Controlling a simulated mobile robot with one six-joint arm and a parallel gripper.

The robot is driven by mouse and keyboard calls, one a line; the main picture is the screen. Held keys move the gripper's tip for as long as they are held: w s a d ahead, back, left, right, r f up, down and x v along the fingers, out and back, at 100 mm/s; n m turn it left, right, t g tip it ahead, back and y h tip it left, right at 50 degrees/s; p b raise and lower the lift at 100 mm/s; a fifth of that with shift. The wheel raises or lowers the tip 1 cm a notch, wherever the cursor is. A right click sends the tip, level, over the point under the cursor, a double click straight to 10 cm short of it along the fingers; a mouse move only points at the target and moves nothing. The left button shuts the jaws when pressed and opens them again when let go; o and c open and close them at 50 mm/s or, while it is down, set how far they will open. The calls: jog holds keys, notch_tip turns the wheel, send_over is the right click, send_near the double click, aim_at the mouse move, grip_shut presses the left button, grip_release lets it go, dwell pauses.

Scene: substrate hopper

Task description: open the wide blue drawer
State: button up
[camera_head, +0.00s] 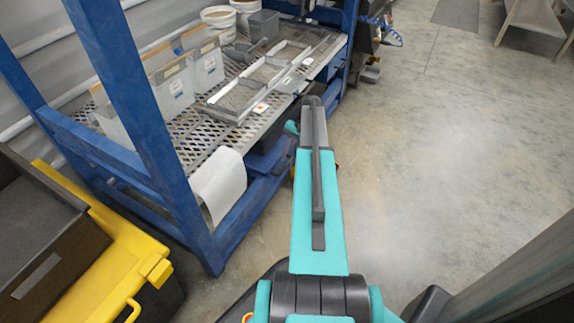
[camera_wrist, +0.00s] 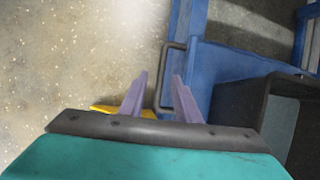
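In the wrist view, a blue drawer (camera_wrist: 222,66) has a dark grey bar handle (camera_wrist: 164,72) on its front. The drawer looks shut or nearly so; I cannot tell exactly. My gripper (camera_wrist: 160,77) is open, with its two purple fingers apart. The handle's bar shows between the fingertips in the picture; whether the fingers reach around it or touch it I cannot tell. In the head view, a blue part (camera_head: 265,160) shows under the mesh shelf, partly hidden by my arm. My fingers are hidden there.
The mesh shelf (camera_head: 182,132) holds bins, buckets and a grey frame (camera_head: 245,92). A blue rack post (camera_head: 135,110) stands at the left, beside a yellow cart (camera_head: 100,275) with a dark box. A dark bin (camera_wrist: 240,102) is right of the fingers.

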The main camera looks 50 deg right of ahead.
jog(key=shift+x, duration=1)
